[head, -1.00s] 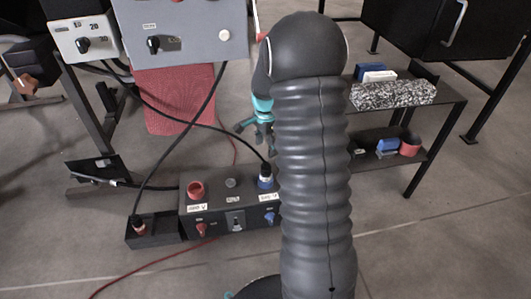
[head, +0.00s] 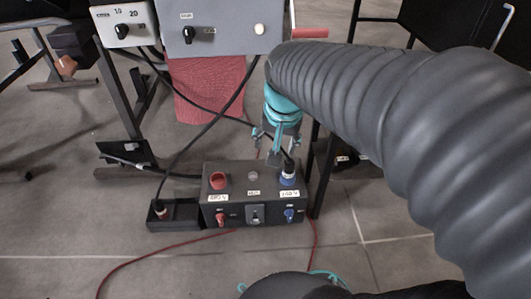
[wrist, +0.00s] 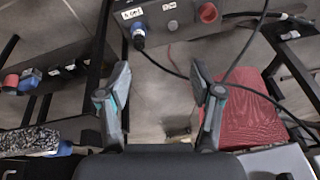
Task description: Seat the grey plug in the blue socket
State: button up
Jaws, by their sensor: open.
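The dark grey plug (head: 289,166) stands upright at the blue socket (head: 289,180), on the right of the black box's top, with a black cable running from it. In the wrist view the plug (wrist: 138,31) shows near the top, at the blue socket (wrist: 139,42); I cannot tell how deep it sits. My gripper (head: 274,142) is open and empty, pointing down just above and behind the plug. In the wrist view my gripper (wrist: 160,78) has its fingers wide apart with only floor and cable between them.
A red socket (head: 218,180) is on the left of the black box (head: 255,192). A grey control panel (head: 222,33) and red mesh seat (head: 208,92) stand behind. Black cables cross near my gripper.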

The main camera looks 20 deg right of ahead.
jog(key=s+a+n+t, duration=0.1)
jog(key=s+a+n, duration=0.2)
jog(key=s, duration=0.7)
jog(key=shift+s+a+r+n+t, duration=0.2)
jog(key=shift+r+n+t, duration=0.2)
jog(key=shift+n, duration=0.8)
notch_tip(320, 180, up, 7)
jog(key=p, duration=0.7)
jog(key=shift+r, duration=0.15)
jog(key=shift+c, duration=0.2)
dwell(0.8)
